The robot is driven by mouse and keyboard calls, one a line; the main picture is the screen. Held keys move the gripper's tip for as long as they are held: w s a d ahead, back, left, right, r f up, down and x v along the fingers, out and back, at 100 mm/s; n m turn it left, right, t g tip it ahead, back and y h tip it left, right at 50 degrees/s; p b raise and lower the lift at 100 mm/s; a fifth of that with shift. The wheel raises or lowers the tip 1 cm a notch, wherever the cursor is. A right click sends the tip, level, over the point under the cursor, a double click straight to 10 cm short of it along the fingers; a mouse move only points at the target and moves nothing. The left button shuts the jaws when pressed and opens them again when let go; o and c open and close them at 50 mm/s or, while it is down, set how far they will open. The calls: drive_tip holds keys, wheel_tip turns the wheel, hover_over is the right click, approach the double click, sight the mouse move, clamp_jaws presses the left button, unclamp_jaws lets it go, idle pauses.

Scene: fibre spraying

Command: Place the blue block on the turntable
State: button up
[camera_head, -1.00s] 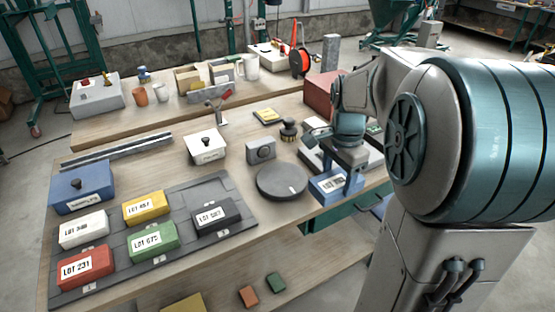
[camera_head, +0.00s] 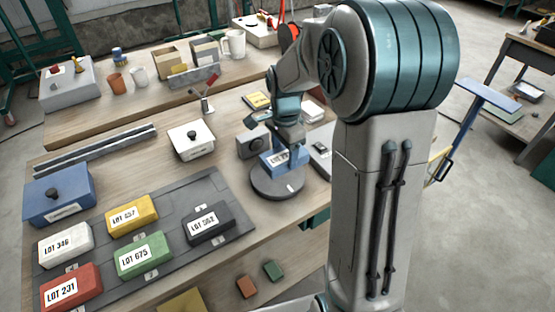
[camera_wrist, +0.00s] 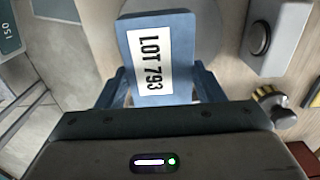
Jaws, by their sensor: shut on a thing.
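The blue block (camera_head: 276,163) carries a white label, which reads LOT 793 in the wrist view (camera_wrist: 163,24). My gripper (camera_head: 287,145) is shut on the block, with a finger on each side of it in the wrist view (camera_wrist: 158,88). The turntable (camera_head: 268,186) is a dark grey round disc near the table's right front edge. The block is over the back part of the disc in the head view. I cannot tell whether it touches the disc or hangs just above it.
A grey mat (camera_head: 177,197) to the left holds several labelled blocks. A grey box with a round knob (camera_head: 251,145) stands close behind the turntable. A blue lidded box (camera_head: 60,193) stands at the far left.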

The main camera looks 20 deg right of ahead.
sight(278, 162)
drive_tip(key=shift+w+a+f, duration=0.45)
drive_tip(key=shift+w+a, duration=0.1)
drive_tip(key=shift+a, duration=0.1)
drive_tip(key=shift+a+f, duration=0.1)
drive_tip(key=shift+f, duration=0.15)
drive_tip(key=shift+f+p, duration=0.45)
drive_tip(key=shift+f, duration=1.35)
drive_tip(key=shift+f, duration=0.2)
drive_tip(key=o, duration=1.4)
drive_tip(key=shift+c, duration=0.2)
